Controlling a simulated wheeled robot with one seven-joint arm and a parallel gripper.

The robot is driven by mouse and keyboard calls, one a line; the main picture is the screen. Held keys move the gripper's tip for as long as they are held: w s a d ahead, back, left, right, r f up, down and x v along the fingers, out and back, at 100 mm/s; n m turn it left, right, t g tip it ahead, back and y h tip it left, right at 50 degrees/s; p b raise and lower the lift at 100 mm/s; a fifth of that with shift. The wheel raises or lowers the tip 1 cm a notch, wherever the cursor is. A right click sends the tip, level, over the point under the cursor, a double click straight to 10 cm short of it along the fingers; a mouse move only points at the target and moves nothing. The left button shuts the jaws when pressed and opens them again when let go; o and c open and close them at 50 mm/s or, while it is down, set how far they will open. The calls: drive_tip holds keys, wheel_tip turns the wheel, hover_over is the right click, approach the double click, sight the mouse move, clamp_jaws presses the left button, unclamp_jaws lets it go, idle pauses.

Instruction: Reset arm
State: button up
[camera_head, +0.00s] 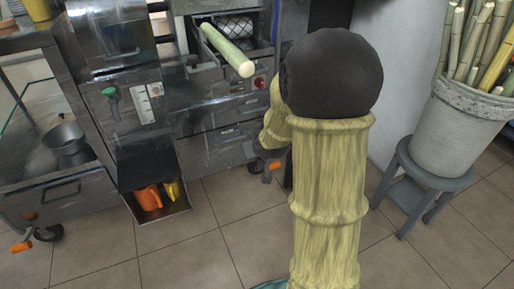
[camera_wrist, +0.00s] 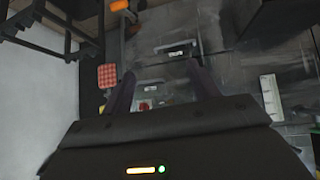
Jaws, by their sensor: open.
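My gripper (camera_wrist: 162,72) shows in the wrist view with its two dark fingers apart and nothing between them. Beyond the fingers is the grey metal front of the sugarcane press, which also shows in the head view (camera_head: 215,120). In the head view my arm stands right of the press, and its dark round joint and yellow links hide the gripper. A pale green cane stalk (camera_head: 228,50) sticks out of the press opening, apart from the visible arm.
A grey bucket of cane stalks (camera_head: 462,130) stands on a blue-grey stool (camera_head: 408,170) at the right. An open lower bin (camera_head: 160,205) holds orange and yellow things. A metal pot (camera_head: 68,143) is at the left. Tiled floor in front is clear.

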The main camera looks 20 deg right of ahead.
idle(0.3)
drive_tip(key=s+a+r+g+y+p, duration=0.1)
drive_tip(key=s+a+r+g+p, duration=0.3)
drive_tip(key=s, duration=0.6)
drive_tip(key=s+a+r+g+p, duration=0.2)
drive_tip(key=s+a+r+p, duration=0.3)
drive_tip(key=s, duration=0.4)
wheel_tip(320, 180, up, 36)
drive_tip(key=p, duration=3.7)
drive_tip(key=shift+p, duration=0.35)
drive_tip(key=shift+w+a+f, duration=0.1)
drive_tip(key=shift+w, duration=0.05)
